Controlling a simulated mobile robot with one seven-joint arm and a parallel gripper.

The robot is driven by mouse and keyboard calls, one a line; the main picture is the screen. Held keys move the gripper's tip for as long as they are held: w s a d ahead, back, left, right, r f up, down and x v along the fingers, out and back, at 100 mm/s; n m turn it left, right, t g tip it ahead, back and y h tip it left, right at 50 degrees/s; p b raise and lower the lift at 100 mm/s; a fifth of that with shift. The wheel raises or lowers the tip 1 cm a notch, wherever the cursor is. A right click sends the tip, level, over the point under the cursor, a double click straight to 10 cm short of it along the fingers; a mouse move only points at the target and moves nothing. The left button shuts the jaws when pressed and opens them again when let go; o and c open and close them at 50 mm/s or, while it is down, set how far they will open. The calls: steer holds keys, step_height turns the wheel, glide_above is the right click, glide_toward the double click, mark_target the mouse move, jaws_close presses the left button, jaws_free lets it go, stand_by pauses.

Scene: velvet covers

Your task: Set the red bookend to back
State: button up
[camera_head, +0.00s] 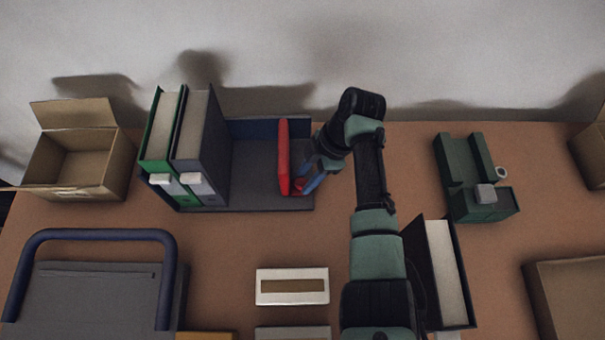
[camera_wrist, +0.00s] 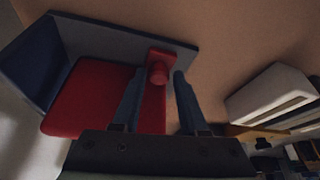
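The red bookend (camera_head: 283,157) stands upright on the dark grey base of a holder (camera_head: 255,178) with a blue back wall. It has a round red knob at its front lower end. My gripper (camera_head: 308,187) is at the bookend's right front side. In the wrist view, my gripper (camera_wrist: 158,75) has its two blue fingers spread, one on each side of the red knob (camera_wrist: 158,74), with gaps visible. The bookend's red plate (camera_wrist: 90,100) extends to the left, partly behind the fingers. A green binder (camera_head: 160,130) and a grey binder (camera_head: 200,140) stand at the holder's left end, apart from the bookend.
An open cardboard box (camera_head: 75,175) stands left of the holder. A white box with a brown window (camera_head: 292,299) lies in front. A dark binder (camera_head: 440,270) stands right of my arm. A green hole punch (camera_head: 470,180) is farther right. Bare holder base lies between binders and bookend.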

steer(key=shift+o, duration=1.2)
steer(key=shift+d, duration=0.1)
steer(key=shift+a, duration=0.2)
steer(key=s+v, duration=0.1)
steer(key=v, duration=1.2)
steer(key=shift+w+b, duration=0.4)
steer(key=shift+w, duration=0.1)
